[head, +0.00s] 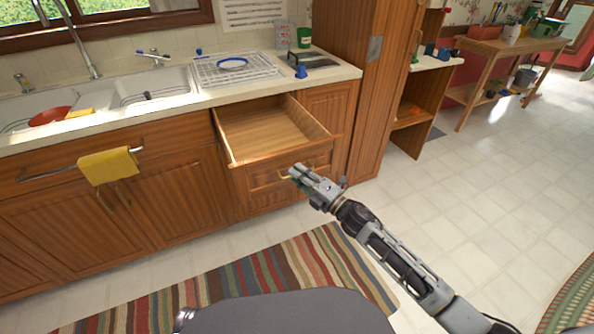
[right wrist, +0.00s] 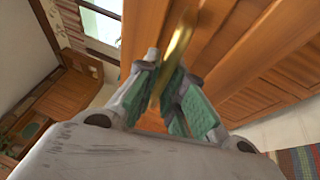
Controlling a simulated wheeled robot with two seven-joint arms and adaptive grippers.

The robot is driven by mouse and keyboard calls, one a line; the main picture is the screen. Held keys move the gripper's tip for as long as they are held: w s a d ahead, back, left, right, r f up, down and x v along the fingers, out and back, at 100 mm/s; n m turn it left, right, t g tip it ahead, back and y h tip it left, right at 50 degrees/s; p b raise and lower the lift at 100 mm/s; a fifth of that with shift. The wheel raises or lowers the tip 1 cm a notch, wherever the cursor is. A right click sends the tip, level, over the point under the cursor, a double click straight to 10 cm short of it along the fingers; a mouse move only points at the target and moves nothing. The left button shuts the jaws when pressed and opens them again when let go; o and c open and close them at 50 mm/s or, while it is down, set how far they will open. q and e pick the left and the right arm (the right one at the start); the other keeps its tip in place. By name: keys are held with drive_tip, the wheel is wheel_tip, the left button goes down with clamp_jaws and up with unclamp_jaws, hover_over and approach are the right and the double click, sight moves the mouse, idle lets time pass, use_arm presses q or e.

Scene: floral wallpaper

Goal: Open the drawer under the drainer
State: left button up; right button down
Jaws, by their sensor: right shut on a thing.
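The wooden drawer (head: 268,128) under the white wire drainer (head: 237,68) stands pulled well out from the cabinet, and its inside looks empty. My right gripper (head: 293,172) is at the middle of the drawer's front, on its brass handle (head: 284,177). In the right wrist view the gripper (right wrist: 178,95) has its green pads on either side of the brass handle (right wrist: 177,50), shut on it. The fingers partly hide the handle in the head view. My left gripper is not in view.
A sink (head: 150,88) and counter run left of the drainer. A yellow towel (head: 108,165) hangs on a bar at the left. A tall wooden cabinet (head: 350,90) stands right of the drawer. A striped rug (head: 240,285) lies on the floor; tiles to the right are clear.

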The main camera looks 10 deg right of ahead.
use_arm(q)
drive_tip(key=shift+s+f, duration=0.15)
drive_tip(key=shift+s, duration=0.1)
use_arm(e)
drive_tip(key=shift+s+d, duration=0.1)
drive_tip(key=shift+s, duration=0.25)
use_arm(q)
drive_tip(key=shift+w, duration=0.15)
use_arm(e)
drive_tip(key=shift+f, duration=0.1)
drive_tip(key=c, duration=1.5)
unclamp_jaws()
drive_tip(key=shift+s+d, duration=0.1)
drive_tip(key=v, duration=1.1)
drive_tip(key=shift+s+d, duration=0.2)
drive_tip(key=shift+s, duration=0.1)
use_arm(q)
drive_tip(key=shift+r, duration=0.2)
use_arm(e)
drive_tip(key=shift+w+f, duration=0.1)
